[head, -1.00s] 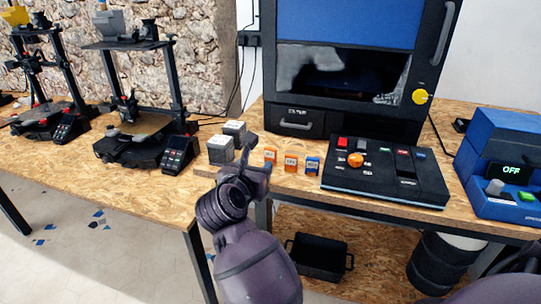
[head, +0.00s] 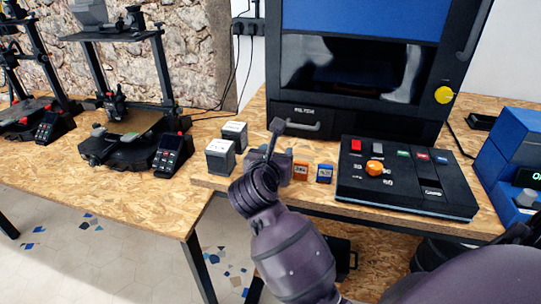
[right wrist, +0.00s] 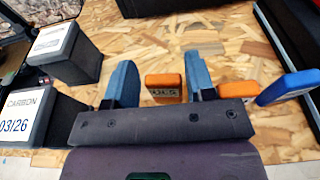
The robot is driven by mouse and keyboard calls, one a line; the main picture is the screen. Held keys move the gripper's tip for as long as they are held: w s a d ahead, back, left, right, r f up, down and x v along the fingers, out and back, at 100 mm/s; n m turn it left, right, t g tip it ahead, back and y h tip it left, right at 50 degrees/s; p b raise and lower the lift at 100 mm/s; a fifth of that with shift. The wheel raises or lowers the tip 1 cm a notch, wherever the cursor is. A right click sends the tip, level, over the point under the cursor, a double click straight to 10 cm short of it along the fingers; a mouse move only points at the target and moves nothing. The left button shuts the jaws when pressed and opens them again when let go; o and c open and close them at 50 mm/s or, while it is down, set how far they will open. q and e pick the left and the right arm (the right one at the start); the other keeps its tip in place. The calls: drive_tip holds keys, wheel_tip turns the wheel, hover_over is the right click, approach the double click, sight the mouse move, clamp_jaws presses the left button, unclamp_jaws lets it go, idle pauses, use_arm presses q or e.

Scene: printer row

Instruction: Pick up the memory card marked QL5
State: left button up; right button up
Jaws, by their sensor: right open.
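In the right wrist view an orange memory card (right wrist: 163,86) stands between the two fingers of my open right gripper (right wrist: 162,76); its partly covered label appears to read QL5. The fingers are on either side of it, with a visible gap on the left and a smaller one on the right. In the head view my right gripper (head: 276,150) hides this card. A second orange card (head: 300,172) and a blue card (head: 324,173) stand to its right; the wrist view shows them too, orange (right wrist: 238,89) and blue (right wrist: 287,87). My left gripper is not in view.
Two dark boxes with pale labels (head: 220,158) stand left of the gripper. A black control panel (head: 400,190) with buttons lies right of the cards. A large enclosed machine (head: 352,75) stands behind. Bare wood table (right wrist: 220,45) shows beyond the fingers.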

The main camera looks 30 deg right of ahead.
drive_tip(key=shift+d, duration=0.15)
drive_tip(key=shift+c, duration=0.6)
drive_tip(key=c, duration=0.6)
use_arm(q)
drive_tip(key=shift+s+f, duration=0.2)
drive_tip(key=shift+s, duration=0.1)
use_arm(e)
drive_tip(key=shift+o, duration=0.2)
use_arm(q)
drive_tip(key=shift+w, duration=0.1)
use_arm(e)
drive_tip(key=shift+r, duration=0.1)
